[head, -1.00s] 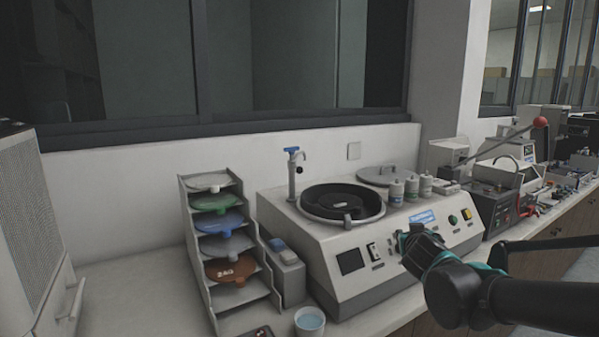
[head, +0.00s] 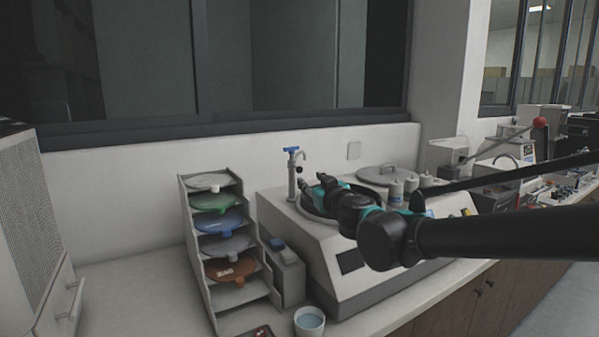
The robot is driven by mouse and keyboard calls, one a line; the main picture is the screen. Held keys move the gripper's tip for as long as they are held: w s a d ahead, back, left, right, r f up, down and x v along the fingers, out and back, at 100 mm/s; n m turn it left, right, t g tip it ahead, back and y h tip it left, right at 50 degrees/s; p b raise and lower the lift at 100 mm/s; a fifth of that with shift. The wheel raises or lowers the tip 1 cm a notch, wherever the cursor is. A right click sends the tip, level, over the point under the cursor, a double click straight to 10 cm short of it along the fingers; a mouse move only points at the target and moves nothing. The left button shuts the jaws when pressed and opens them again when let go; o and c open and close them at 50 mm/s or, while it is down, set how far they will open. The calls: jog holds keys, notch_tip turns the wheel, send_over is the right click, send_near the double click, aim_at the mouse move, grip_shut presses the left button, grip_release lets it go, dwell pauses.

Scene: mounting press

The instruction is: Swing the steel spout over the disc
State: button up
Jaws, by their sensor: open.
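The steel spout (head: 292,178) with its blue handle (head: 291,149) stands upright at the back left corner of the grey polishing machine (head: 330,280). Its short outlet points to the right, near the edge of the round bowl (head: 303,206). The dark disc lies in the bowl and is mostly hidden by my arm and gripper. My gripper (head: 313,184) is open, its fingers pointing toward the spout. It appears just right of the spout and over the bowl; no contact shows, and the exact gap cannot be told.
A rack (head: 196,240) of coloured discs stands left of the machine. A cup of bluish liquid (head: 309,322) is at the front. A round lid (head: 386,174) and white bottles (head: 396,192) sit behind my arm. The wall is close behind the spout.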

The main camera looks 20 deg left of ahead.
aim_at(301, 171)
jog(key=x, duration=1.1)
jog(key=shift+w+a, duration=0.15)
jog(key=shift+c, duration=0.2)
grip_shut()
